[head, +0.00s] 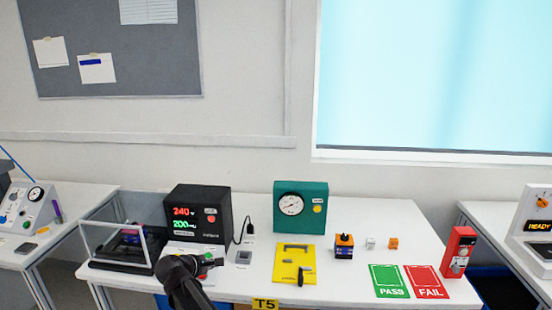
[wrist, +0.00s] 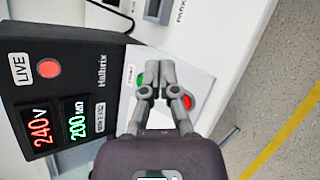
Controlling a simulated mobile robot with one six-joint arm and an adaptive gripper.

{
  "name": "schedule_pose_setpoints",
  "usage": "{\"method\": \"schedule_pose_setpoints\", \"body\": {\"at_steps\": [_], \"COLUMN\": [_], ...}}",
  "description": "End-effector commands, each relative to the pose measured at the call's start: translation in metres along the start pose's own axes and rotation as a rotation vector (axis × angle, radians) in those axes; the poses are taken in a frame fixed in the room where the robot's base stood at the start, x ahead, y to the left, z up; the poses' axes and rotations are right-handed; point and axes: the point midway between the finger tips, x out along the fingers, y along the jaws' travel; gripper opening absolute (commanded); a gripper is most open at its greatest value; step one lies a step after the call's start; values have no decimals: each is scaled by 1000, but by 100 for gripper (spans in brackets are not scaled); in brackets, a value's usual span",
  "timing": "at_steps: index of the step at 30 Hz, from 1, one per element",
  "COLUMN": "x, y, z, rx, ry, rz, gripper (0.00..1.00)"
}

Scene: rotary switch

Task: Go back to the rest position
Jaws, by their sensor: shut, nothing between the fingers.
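My gripper (wrist: 153,72) is shut and empty in the wrist view, with its fingertips over a white panel (wrist: 193,72). A green button (wrist: 141,79) and a red button (wrist: 188,102) show on either side of the fingers, each partly covered. Whether the fingertips touch the panel cannot be told. In the head view my dark arm reaches up from the bottom edge to the front of the black tester (head: 199,212), which reads 240 and 200. The tester also fills the left of the wrist view (wrist: 85,75), with a red LIVE lamp (wrist: 49,68).
A clear-sided box (head: 115,240) stands left of the tester. To the right are a teal gauge box (head: 300,208), a yellow plate (head: 295,264), an orange-topped switch block (head: 344,246), PASS (head: 388,281) and FAIL (head: 427,282) mats and a red device (head: 458,252).

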Motion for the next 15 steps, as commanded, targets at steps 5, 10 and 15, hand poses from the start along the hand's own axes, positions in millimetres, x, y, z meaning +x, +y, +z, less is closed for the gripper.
{"method": "schedule_pose_setpoints", "body": {"at_steps": [5, 10, 15], "x": [27, 47, 60], "y": [-18, -40, -64], "z": [61, 112, 161], "rx": [161, 328, 497], "ry": [-20, -42, -69], "rz": [-134, -265, -391], "gripper": [0, 0, 0]}}
